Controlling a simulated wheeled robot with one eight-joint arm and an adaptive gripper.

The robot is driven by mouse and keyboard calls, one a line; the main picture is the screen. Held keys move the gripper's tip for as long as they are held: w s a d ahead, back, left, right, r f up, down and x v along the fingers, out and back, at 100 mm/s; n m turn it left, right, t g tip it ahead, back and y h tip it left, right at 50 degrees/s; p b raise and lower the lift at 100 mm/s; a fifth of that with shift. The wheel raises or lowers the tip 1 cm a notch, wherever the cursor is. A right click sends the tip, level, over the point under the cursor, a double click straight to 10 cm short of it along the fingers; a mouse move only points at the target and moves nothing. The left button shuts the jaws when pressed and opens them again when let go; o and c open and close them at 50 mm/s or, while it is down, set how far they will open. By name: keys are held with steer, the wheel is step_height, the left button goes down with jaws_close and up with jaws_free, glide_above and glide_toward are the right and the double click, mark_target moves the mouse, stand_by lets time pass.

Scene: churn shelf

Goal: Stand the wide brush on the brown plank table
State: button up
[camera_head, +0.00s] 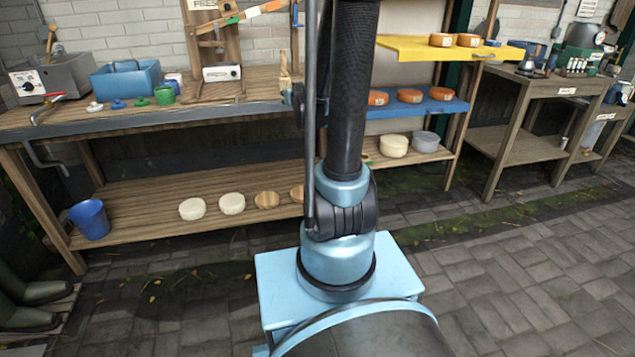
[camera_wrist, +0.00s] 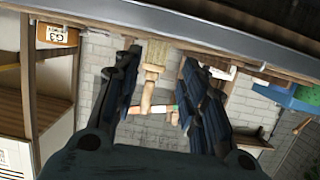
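The wide brush (camera_head: 284,72) stands upright, handle up, towards the back of a long brown plank table (camera_head: 235,107), just left of my arm in the head view. The wrist view is upside down and shows the brush (camera_wrist: 153,55) with pale bristles and a wooden handle. My gripper (camera_wrist: 160,70) is open, with its dark fingers on either side of the brush in that view. Bare space shows between the fingers and the brush, and I see no contact. The depth between them is hard to judge.
A blue bin (camera_head: 126,79), small coloured items and a wooden stand (camera_head: 216,45) are on the table's left half. A yellow shelf (camera_head: 410,47) and blue shelf (camera_head: 430,106) with round orange items are right of my arm. Another wooden table (camera_head: 515,95) stands farther right.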

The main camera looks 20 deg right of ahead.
steer(key=s+f+g, duration=0.4)
steer(key=s, duration=0.8)
steer(key=s+f+g, duration=0.4)
steer(key=s, duration=0.9)
steer(key=s+f+g, duration=0.4)
steer(key=s, duration=0.8)
steer(key=shift+s+a+f+g, duration=0.15)
steer(key=shift+s+g, duration=0.15)
steer(key=shift+s, duration=0.05)
